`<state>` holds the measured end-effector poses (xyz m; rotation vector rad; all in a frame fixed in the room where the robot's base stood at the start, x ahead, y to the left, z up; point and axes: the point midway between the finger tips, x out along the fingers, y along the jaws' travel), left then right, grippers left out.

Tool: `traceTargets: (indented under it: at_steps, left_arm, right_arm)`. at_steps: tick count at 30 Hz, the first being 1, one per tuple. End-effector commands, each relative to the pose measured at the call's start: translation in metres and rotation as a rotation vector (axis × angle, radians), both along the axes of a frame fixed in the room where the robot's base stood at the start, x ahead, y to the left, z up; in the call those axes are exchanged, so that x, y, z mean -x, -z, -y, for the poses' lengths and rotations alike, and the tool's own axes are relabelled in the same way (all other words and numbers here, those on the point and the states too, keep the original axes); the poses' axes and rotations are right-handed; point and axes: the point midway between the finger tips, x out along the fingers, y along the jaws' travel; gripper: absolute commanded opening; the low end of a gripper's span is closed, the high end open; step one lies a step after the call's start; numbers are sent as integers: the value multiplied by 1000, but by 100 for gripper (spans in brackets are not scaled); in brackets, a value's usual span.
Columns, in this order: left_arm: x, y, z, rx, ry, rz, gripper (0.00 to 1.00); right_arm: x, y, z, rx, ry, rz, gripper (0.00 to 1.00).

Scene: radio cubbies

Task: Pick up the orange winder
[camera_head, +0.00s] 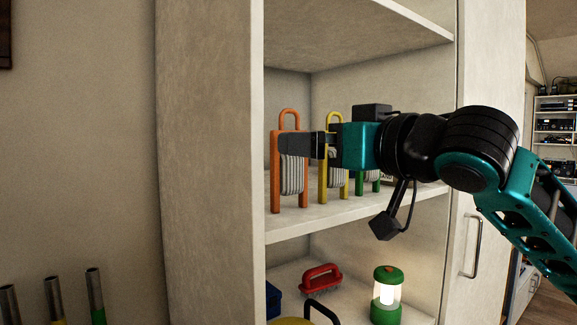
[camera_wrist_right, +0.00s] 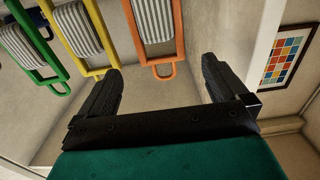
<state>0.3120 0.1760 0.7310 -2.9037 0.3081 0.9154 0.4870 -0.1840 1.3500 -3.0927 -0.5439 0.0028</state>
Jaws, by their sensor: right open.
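The orange winder (camera_head: 275,188), wound with pale cord, stands upright on the cubby shelf, leftmost in its row; its top loop points up. My right gripper (camera_head: 296,143) reaches in from the right, in front of the upper part of the winder. In the right wrist view my right gripper (camera_wrist_right: 160,68) is open and empty. There the orange winder (camera_wrist_right: 178,22) appears inverted, its loop seen between the fingertips; whether they touch it I cannot tell. My left gripper is not in view.
A yellow winder (camera_head: 322,180) and a green winder (camera_head: 360,184) stand to the right, partly behind my arm. The cubby's side panel (camera_head: 205,160) is close on the left. On the shelf below are a red brush (camera_head: 320,278) and a lit green lantern (camera_head: 387,297).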

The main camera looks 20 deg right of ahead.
Motion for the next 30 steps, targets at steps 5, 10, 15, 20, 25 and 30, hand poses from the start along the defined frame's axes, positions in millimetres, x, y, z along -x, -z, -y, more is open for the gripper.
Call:
traceTargets:
  at_steps: [5,10,15,20,25,30]
  left_arm:
    - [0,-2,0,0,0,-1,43]
    - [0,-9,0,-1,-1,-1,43]
    - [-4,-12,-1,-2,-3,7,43]
    - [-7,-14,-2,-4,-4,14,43]
    - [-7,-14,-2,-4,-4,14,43]
    - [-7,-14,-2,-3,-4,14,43]
  right_arm:
    - [-12,-1,-5,1,-1,1,100]
    - [-34,-7,-14,1,-2,0,100]
    - [-54,-6,-21,1,0,1,100]
    - [-57,-5,-22,2,0,3,100]
    - [-57,-5,-22,1,0,3,96]
    - [-57,-5,-22,2,0,2,80]
